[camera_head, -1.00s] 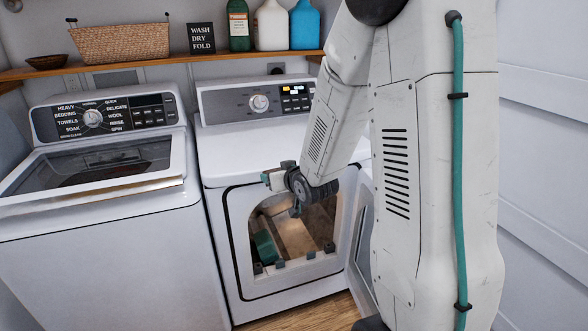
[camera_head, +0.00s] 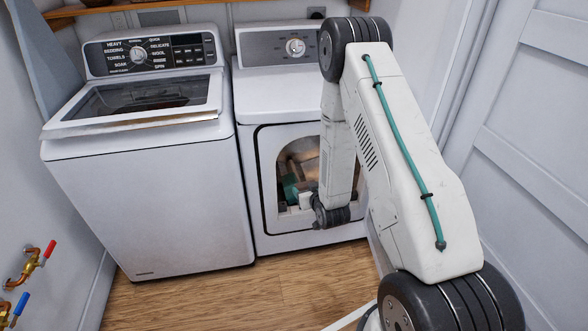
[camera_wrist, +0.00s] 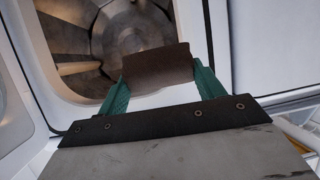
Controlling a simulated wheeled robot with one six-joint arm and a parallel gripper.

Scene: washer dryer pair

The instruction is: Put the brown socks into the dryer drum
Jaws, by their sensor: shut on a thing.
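The brown socks (camera_wrist: 155,64) show in the wrist view as a dark brown bundle spanning my gripper's two green fingers. My gripper (camera_wrist: 160,80) is shut on them and holds them in front of the dryer opening. The metal dryer drum (camera_wrist: 133,35) lies behind them, partly hidden by the bundle. In the head view the dryer (camera_head: 283,105) stands right of the washer with its front opening uncovered. My gripper (camera_head: 292,187) shows there as green at the opening; the socks cannot be made out clearly. My arm hides the opening's right part and most of the open door.
The washer (camera_head: 150,170) stands close on the dryer's left. Red and blue handled taps (camera_head: 33,262) stick out at lower left. The wooden floor (camera_head: 200,300) is clear in front of the machines. A panelled white wall or door (camera_head: 540,150) bounds the right side.

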